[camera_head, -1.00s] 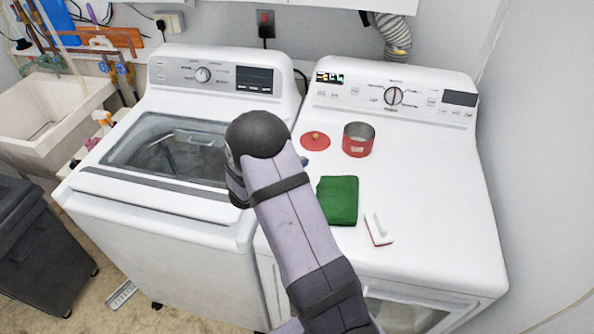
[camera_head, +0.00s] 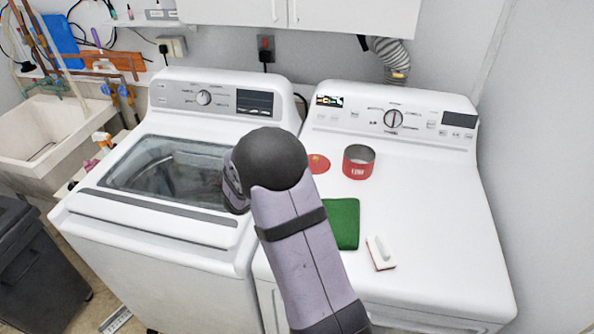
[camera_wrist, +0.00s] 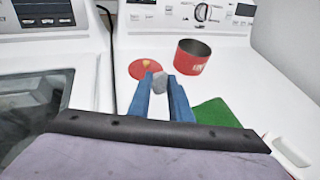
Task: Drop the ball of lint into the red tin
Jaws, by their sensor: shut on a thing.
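The red tin (camera_head: 358,166) stands upright and open on top of the right-hand machine. It also shows in the wrist view (camera_wrist: 190,62), beyond and to the right of my fingertips. My gripper (camera_wrist: 160,82) has blue fingers shut on the grey ball of lint (camera_wrist: 160,86), which shows between the tips. The gripper is apart from the tin. In the head view my arm hides the gripper and the lint. A round red lid (camera_head: 318,164) lies flat to the left of the tin and shows just beyond the fingertips in the wrist view.
A folded green cloth (camera_head: 344,222) and a white brush-like tool (camera_head: 380,253) lie on the same machine top (camera_head: 430,220), nearer the front. The right part of that top is clear. The washer (camera_head: 150,230) with its glass lid stands to the left.

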